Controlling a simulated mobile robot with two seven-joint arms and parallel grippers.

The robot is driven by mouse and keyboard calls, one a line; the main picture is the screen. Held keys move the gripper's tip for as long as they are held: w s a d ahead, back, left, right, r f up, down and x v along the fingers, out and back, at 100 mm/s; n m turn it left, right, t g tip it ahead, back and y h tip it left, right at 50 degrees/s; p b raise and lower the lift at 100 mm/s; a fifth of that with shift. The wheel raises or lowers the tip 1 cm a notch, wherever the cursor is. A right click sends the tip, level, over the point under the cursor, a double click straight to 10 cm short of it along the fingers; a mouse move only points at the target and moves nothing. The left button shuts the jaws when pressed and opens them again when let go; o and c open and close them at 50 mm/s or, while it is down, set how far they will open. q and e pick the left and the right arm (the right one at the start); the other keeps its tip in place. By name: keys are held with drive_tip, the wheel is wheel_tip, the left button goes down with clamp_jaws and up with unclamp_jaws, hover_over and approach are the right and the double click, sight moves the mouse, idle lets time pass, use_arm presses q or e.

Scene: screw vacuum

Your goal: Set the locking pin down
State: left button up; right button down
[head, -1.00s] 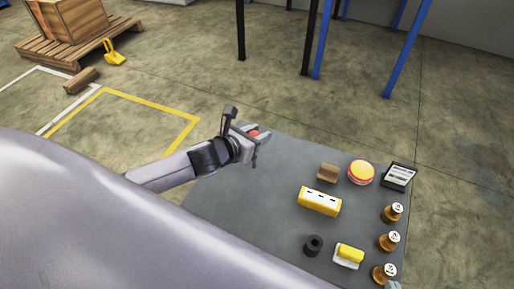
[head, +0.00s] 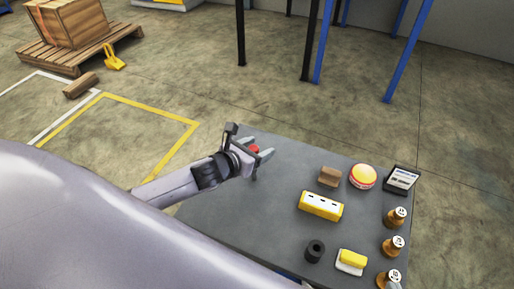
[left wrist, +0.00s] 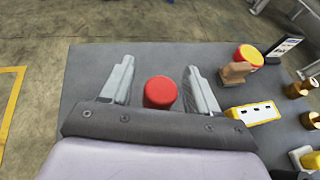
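The locking pin, seen as a red round-topped piece (head: 254,149), is at the far left part of the grey table (head: 222,205). In the left wrist view the red pin (left wrist: 160,92) stands between the two fingers of my left gripper (left wrist: 162,82), with a gap on each side. My left gripper (head: 257,149) is open around the pin in the head view. The lower part of the pin is hidden, so I cannot tell for sure whether it rests on the table.
To the right on the table are a brown block (head: 330,177), a red-and-yellow round tin (head: 363,176), a yellow box (head: 321,205), a black ring (head: 315,251), a yellow piece on a white base (head: 352,261) and brass-coloured weights (head: 393,246). The table's left part is clear.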

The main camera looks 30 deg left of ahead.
use_arm(q)
drive_tip(key=shift+r, duration=0.1)
drive_tip(key=shift+s+r, duration=0.1)
drive_tip(key=shift+r, duration=0.05)
drive_tip(key=p+v, duration=0.3)
drive_tip(key=v, duration=0.9)
drive_tip(key=s+d+f+m+g, duration=0.1)
drive_tip(key=s+d+f+m, duration=0.1)
drive_tip(key=m, duration=1)
drive_tip(key=s+d+f+m+g, duration=0.1)
drive_tip(key=s+m, duration=0.4)
drive_tip(key=m, duration=0.7)
drive_tip(key=s+d+f+m+g, duration=0.1)
drive_tip(key=s+d+f+m, duration=0.2)
drive_tip(key=m, duration=0.9)
drive_tip(key=shift+d+f, duration=0.5)
drive_tip(key=shift+d, duration=0.55)
use_arm(e)
drive_tip(key=shift+s+d+f+m+h, duration=0.15)
drive_tip(key=shift+s+d+f+h, duration=0.1)
drive_tip(key=shift+d, duration=0.25)
drive_tip(key=shift+s+d+f+m+h, duration=0.1)
drive_tip(key=shift+s+d+m+h, duration=0.1)
drive_tip(key=shift+d, duration=0.3)
use_arm(q)
drive_tip(key=shift+s, duration=0.15)
